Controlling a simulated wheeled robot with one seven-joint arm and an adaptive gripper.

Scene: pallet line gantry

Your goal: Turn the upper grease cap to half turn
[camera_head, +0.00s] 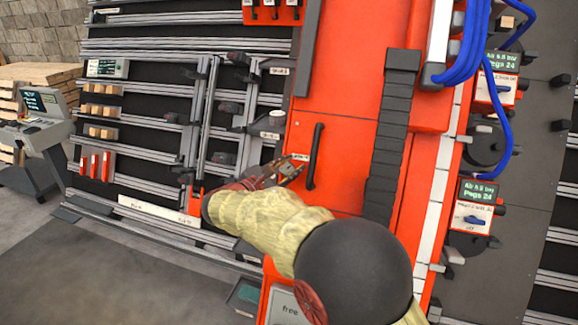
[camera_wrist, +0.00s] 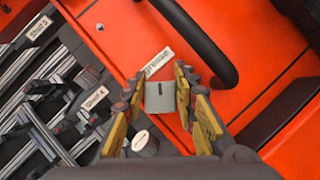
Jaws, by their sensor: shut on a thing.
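A grey grease cap (camera_wrist: 160,98) with a short dark line on its face sits on the orange panel, just below a white label (camera_wrist: 159,62) whose print I cannot read. My gripper (camera_wrist: 159,86) has its yellow-padded fingers on both sides of this cap and is shut on it. In the head view my gripper (camera_head: 294,168) reaches the orange panel left of the black handle, and its fingers hide most of the cap. A second pale round cap (camera_wrist: 145,142) shows lower in the wrist view, near the left finger.
A black handle (camera_head: 315,156) stands out from the orange panel close to the right of my gripper; it also shows in the wrist view (camera_wrist: 205,45). Rails with sliding blocks (camera_head: 205,120) lie to the left. A ribbed black cable chain (camera_head: 390,135) runs down the panel.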

